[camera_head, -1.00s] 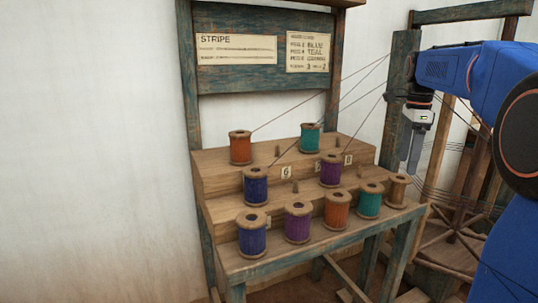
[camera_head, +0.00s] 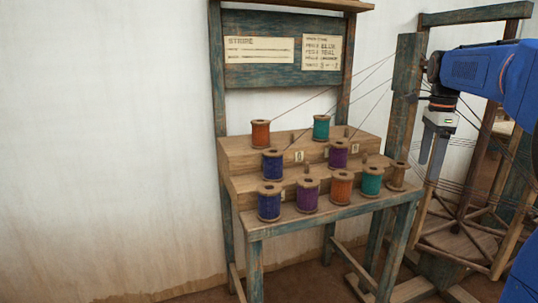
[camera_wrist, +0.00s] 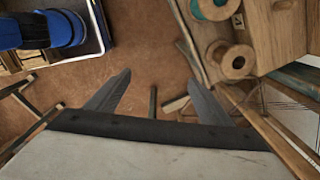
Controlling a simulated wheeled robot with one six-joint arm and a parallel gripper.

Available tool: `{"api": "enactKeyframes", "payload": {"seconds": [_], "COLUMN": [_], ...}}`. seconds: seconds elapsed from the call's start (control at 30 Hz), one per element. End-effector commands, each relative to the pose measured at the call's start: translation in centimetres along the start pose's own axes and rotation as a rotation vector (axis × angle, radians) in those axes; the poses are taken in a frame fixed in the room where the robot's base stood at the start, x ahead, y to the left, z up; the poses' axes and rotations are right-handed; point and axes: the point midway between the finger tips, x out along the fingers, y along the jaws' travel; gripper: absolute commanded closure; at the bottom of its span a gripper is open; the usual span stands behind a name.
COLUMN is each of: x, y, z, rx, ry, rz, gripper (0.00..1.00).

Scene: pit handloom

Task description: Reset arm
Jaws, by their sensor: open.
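My gripper (camera_head: 433,150) hangs fingers down at the right of the head view, beside the dark post. Its jaws are open and empty. In the wrist view its two grey fingers (camera_wrist: 154,60) stand apart over bare brown floor. The stepped spool stand (camera_head: 240,182) is to its left and holds several spools. Orange (camera_head: 260,134) and teal (camera_head: 321,128) spools are at the back. Blue (camera_head: 272,163) and purple (camera_head: 338,154) ones are on the middle step. The front row ends in a tan spool (camera_head: 397,177), the closest to my gripper.
Thin threads run from spools to the dark post (camera_head: 404,90). A wooden wheel-like frame (camera_head: 465,235) with strung threads stands behind and below my gripper. A board with a STRIPE card (camera_head: 259,50) rises behind the stand. Floor at the lower left is clear.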

Motion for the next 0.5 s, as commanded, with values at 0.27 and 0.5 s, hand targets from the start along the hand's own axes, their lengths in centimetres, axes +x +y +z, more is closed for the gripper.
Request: {"api": "enactKeyframes", "payload": {"seconds": [0.27, 0.5], "x": [0.4, 1.2], "y": [2.5, 6.2], "z": [1.1, 2.6], "rx": [-0.13, -0.316], "ry": [0.001, 0.008], "rz": [-0.029, -0.07], "gripper": [0.26, 0.26]}}
